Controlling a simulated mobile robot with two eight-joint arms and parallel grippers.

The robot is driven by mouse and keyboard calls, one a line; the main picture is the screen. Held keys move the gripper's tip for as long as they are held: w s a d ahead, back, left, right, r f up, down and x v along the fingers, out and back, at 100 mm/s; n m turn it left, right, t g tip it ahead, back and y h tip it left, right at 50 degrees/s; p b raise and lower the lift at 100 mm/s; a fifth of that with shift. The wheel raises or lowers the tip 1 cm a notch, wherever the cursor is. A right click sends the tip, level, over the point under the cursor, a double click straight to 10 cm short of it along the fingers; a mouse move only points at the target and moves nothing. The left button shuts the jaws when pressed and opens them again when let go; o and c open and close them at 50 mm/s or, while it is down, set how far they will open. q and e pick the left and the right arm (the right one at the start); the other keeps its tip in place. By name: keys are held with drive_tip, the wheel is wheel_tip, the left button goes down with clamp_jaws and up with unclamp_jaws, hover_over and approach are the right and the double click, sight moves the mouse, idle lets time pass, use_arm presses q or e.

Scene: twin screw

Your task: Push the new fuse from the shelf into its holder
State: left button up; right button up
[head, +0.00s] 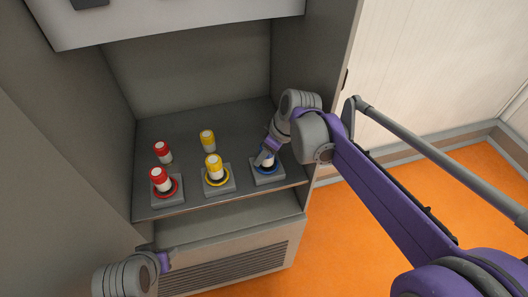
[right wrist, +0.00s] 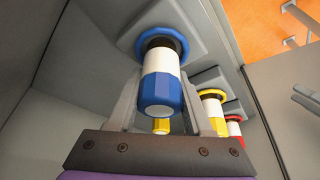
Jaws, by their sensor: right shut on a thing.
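The blue-and-white fuse (right wrist: 161,90) stands in line with the blue-ringed holder (right wrist: 162,42) in the right wrist view. Its dark end shows at the ring's opening; how deep it sits I cannot tell. My right gripper (right wrist: 160,100) is shut on this fuse, one finger on each side. In the head view, my right gripper (head: 265,157) is over the blue-ringed holder (head: 268,175) at the shelf's right front and partly hides the fuse. My left gripper (head: 165,262) is low at the left, in front of the cabinet; its fingers do not show clearly.
On the shelf (head: 185,208), a red fuse (head: 160,178) and a yellow fuse (head: 214,167) stand in ringed holders left of the blue one. Behind them stand another red fuse (head: 163,151) and yellow fuse (head: 207,140). The cabinet's right wall (head: 335,65) is close to my right arm.

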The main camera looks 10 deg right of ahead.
drive_tip(key=shift+f, duration=0.35)
drive_tip(key=o, duration=1.3)
drive_tip(key=shift+r, duration=0.15)
